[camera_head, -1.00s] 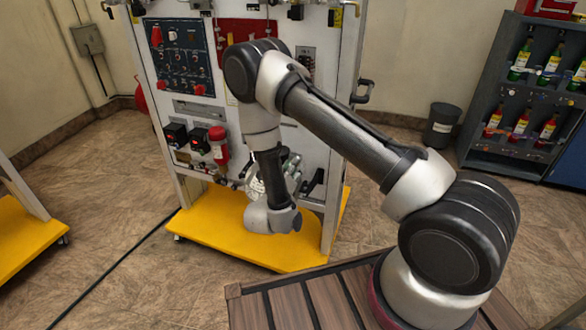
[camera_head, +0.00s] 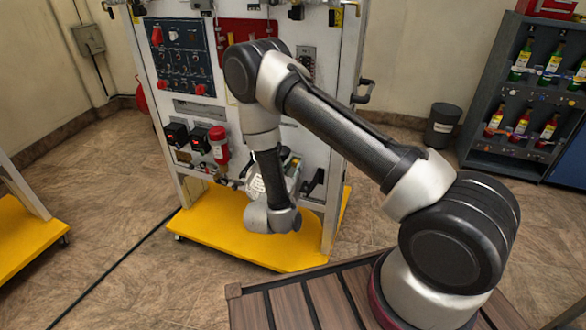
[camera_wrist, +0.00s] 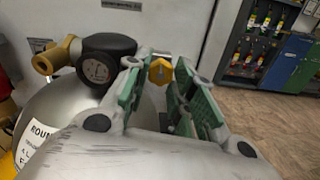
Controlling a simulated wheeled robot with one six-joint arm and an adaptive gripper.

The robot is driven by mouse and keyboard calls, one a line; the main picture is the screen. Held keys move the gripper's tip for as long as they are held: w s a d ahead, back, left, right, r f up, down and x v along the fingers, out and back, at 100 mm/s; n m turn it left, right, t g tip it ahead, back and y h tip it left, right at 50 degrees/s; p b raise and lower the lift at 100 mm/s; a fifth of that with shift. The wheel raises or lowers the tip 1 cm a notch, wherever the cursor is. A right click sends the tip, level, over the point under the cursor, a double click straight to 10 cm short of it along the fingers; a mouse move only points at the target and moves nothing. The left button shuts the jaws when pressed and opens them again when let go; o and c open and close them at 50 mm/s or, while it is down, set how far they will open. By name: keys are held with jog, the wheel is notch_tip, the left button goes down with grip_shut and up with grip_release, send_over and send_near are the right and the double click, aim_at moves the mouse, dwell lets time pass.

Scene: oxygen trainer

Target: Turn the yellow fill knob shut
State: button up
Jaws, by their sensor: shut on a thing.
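The yellow fill knob (camera_wrist: 160,71) shows in the wrist view, small and faceted, close to the panel. My gripper (camera_wrist: 159,64) has its two green-padded fingers on either side of the knob, and it is shut on it at the fingertips. In the head view my arm covers the knob, and only part of my gripper (camera_head: 291,165) shows in front of the lower panel. The knob's angle cannot be read from the head view.
A round black gauge (camera_wrist: 104,62) with a brass fitting (camera_wrist: 56,56) sits just left of my fingers, above a pale cylinder (camera_wrist: 62,100). The trainer stands on a yellow base (camera_head: 215,225). A bottle rack (camera_head: 520,110) and a bin (camera_head: 441,126) stand at right.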

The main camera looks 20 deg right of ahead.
jog(key=shift+s+f+m, duration=0.1)
jog(key=shift+f+m, duration=0.05)
jog(key=shift+m, duration=0.35)
jog(key=o, duration=0.7)
jog(key=shift+o, duration=0.2)
jog(key=v, duration=1.2)
